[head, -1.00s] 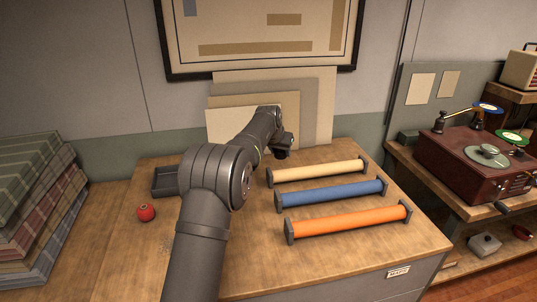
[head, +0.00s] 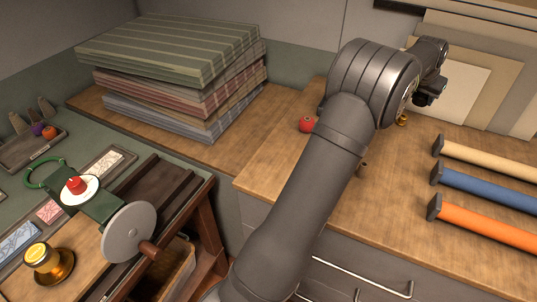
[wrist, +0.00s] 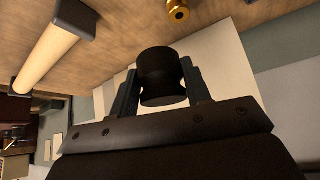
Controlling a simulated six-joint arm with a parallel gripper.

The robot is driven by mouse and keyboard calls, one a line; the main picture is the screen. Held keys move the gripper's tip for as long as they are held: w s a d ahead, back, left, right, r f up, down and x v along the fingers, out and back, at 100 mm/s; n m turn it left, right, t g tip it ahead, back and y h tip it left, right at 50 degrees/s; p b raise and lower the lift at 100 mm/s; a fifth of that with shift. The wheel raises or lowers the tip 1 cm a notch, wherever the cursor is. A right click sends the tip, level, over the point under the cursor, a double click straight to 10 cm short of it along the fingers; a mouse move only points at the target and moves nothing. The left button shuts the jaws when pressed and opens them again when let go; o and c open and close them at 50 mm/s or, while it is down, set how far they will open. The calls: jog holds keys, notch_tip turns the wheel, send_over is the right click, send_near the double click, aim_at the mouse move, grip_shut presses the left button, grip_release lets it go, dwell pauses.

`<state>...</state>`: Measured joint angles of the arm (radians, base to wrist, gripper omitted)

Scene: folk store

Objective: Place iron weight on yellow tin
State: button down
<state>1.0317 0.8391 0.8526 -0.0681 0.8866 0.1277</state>
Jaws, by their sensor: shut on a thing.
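The iron weight is a dark, waisted cylinder in the wrist view (wrist: 160,75). It sits between the two fingers of my gripper (wrist: 160,92), which is shut on it. In the head view my gripper (head: 428,96) is at the upper right, above the far part of the wooden counter, and the weight cannot be clearly told from it.
A green device with a grey disc (head: 128,232) carries a red item on a white plate (head: 76,188). Folded cloth (head: 180,60) is stacked behind. A red ball (head: 306,124), a brass piece (head: 401,121) and fabric rolls (head: 488,192) lie on the counter (head: 400,220).

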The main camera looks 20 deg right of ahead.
jog(key=w+a+r+n+t+y, duration=0.1)
jog(key=w+a+r+n, duration=0.15)
jog(key=w+a, duration=0.8)
jog(key=w+a+r+n+t+y, duration=0.1)
jog(key=w+a+n, duration=0.2)
jog(key=w+a, duration=0.75)
jog(key=w+a+r+n+t+y, duration=0.15)
jog(key=a+n, duration=0.35)
jog(key=a, duration=2.7)
jog(key=s+a+r+n+y, duration=0.1)
jog(key=s+a+n+y, duration=0.2)
jog(key=a, duration=1.4)
jog(key=n+g+y, duration=0.2)
jog(key=n+y, duration=0.3)
jog(key=n, duration=0.5)
send_over(31, 250)
jog(key=s+d, duration=0.2)
jog(key=shift+h, duration=0.25)
jog(key=f, duration=0.9)
jog(key=shift+w, duration=0.25)
jog(key=shift+a+f, duration=0.1)
jog(key=shift+f, duration=1.85)
jog(key=shift+f, duration=0.1)
